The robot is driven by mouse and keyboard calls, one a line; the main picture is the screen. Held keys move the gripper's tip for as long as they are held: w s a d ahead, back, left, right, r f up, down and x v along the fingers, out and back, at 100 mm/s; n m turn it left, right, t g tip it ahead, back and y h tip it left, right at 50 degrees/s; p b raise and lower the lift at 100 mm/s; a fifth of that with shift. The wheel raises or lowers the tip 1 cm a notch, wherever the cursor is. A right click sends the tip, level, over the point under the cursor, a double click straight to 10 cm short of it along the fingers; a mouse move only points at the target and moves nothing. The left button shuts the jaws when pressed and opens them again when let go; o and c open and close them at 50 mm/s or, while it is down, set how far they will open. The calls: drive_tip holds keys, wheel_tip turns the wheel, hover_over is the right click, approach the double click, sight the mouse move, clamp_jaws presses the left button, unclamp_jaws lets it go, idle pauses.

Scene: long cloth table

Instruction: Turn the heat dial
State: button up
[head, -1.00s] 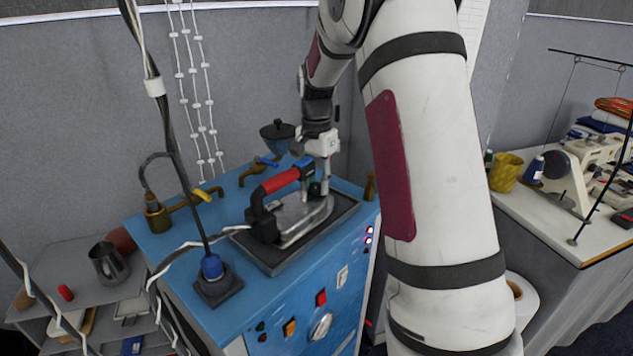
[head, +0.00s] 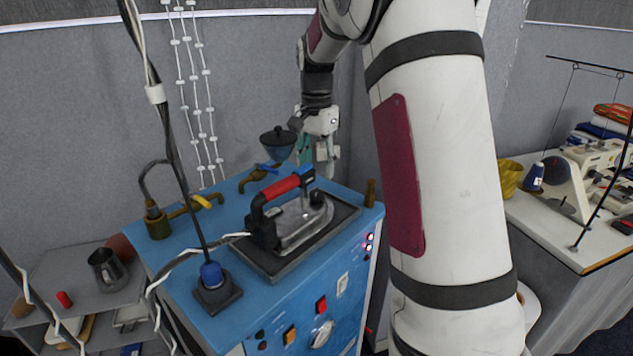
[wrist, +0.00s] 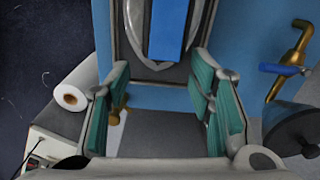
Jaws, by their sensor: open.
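The iron (head: 297,226) has a red and blue handle (head: 281,187) and lies on a dark pad (head: 340,212) on the blue cabinet. A small dark round knob (head: 317,198) shows on the iron near its front end. A silver round dial (head: 321,333) is on the cabinet's front panel; I cannot tell which one is the heat dial. My gripper (head: 316,155) is open and empty, behind and above the iron's tip. In the wrist view its teal fingers are spread (wrist: 160,115), and the iron's tip (wrist: 150,68) and blue handle end (wrist: 172,28) show beyond them.
Brass taps (head: 257,175) and a dark bowl (head: 278,142) are at the cabinet's back. A cable runs down to a blue-capped post (head: 211,275) at front left. A brass peg (head: 370,193) stands at the right corner. A sewing table (head: 570,240) is at right.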

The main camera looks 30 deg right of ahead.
sight(317, 193)
wheel_tip(317, 193, up, 5)
drive_tip(key=shift+r, duration=0.15)
idle(0.3)
wheel_tip(317, 193, down, 12)
drive_tip(key=m+b, duration=0.3)
drive_tip(key=b, duration=0.1)
idle(0.7)
clamp_jaws()
